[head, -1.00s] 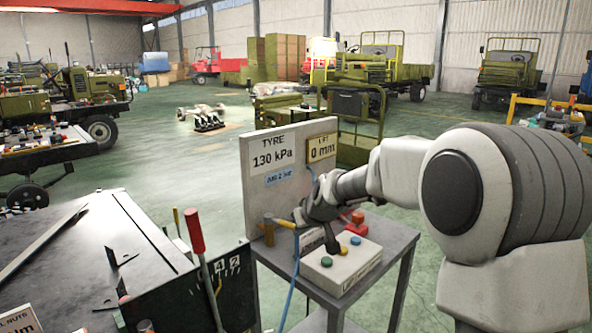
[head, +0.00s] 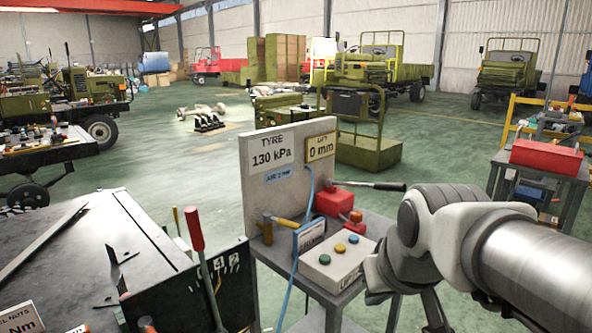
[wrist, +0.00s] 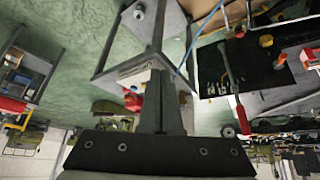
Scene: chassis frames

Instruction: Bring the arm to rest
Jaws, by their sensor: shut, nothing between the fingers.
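My grey-white arm (head: 430,235) reaches in from the right in the head view, beside the right edge of the trolley. Its wrist end hangs in front of that edge, and I cannot make out the fingertips clearly there. In the wrist view my gripper (wrist: 161,78) has its dark fingers together with nothing between them. The trolley (wrist: 125,62) shows behind the fingers. The control box (head: 338,262) with green, yellow and blue buttons stands on the trolley, left of my wrist and apart from the fingers.
A panel (head: 262,165) reads "130 kPa" and "0 mm". A red unit (head: 334,200) with a dark lever stands behind the buttons. A dark workbench (head: 90,250) fills the left front. A red toolbox (head: 546,157) sits on a stand at right. Green floor (head: 430,165) is open beyond the trolley.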

